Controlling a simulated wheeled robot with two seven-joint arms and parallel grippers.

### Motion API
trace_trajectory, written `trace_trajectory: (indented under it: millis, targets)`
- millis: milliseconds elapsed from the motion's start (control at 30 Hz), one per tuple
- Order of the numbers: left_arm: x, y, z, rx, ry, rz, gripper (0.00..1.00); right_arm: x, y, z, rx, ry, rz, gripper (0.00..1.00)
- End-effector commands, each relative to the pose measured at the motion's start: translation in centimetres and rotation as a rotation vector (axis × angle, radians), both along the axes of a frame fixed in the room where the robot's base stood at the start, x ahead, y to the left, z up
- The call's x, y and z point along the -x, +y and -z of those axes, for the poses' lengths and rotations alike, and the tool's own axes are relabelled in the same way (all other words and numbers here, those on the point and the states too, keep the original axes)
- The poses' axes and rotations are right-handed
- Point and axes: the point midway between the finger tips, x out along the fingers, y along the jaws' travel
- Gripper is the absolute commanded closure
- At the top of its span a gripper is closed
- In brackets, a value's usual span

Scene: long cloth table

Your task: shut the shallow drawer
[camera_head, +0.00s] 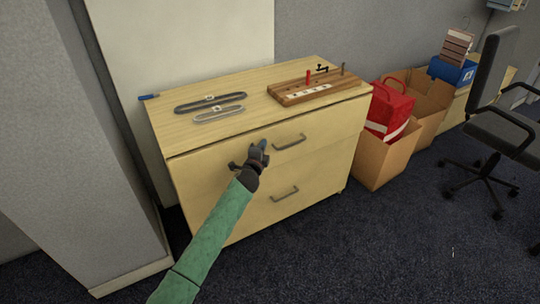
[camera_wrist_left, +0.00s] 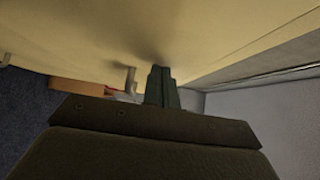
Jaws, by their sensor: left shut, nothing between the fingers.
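A pale wood cabinet (camera_head: 185,130) stands against the wall with two drawers. The shallow drawer (camera_head: 215,165) is the upper one, with a grey bar handle (camera_head: 289,142). Its front looks about flush with the cabinet, with a thin dark line under the top; any small gap is hard to tell. My left gripper (camera_head: 262,147) is shut and empty, at the upper drawer's front, left of the handle. In the left wrist view the closed fingers (camera_wrist_left: 160,74) reach the pale front, touching or nearly touching it, with the handle (camera_wrist_left: 130,80) beside them. My right gripper is not in view.
The lower drawer (camera_head: 240,205) looks closed, with its own handle (camera_head: 285,194). On the cabinet top lie two strap-like items (camera_head: 211,102) and a wooden board (camera_head: 305,90) with pegs. Cardboard boxes (camera_head: 385,160) and an office chair (camera_head: 490,140) stand to the right. Carpet in front is clear.

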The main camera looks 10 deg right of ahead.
Motion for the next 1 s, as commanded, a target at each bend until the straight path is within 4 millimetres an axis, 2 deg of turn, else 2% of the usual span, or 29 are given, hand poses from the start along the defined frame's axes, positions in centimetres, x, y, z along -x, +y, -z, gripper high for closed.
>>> trace_trajectory:
  millis: [233,700,867,1000]
  targets:
    - [-1.8,0.6,0.0,-0.001,0.0,0.0,1.0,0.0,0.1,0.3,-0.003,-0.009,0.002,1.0]
    - [-2.3,1.1,-0.3,-0.002,-0.003,-0.006,1.0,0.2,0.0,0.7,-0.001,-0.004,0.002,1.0]
    - [-1.6,1.6,-0.4,-0.003,-0.005,-0.007,1.0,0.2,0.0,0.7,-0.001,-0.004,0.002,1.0]
    - [0.4,2.2,-0.1,-0.003,-0.004,-0.003,1.0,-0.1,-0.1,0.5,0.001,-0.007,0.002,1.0]
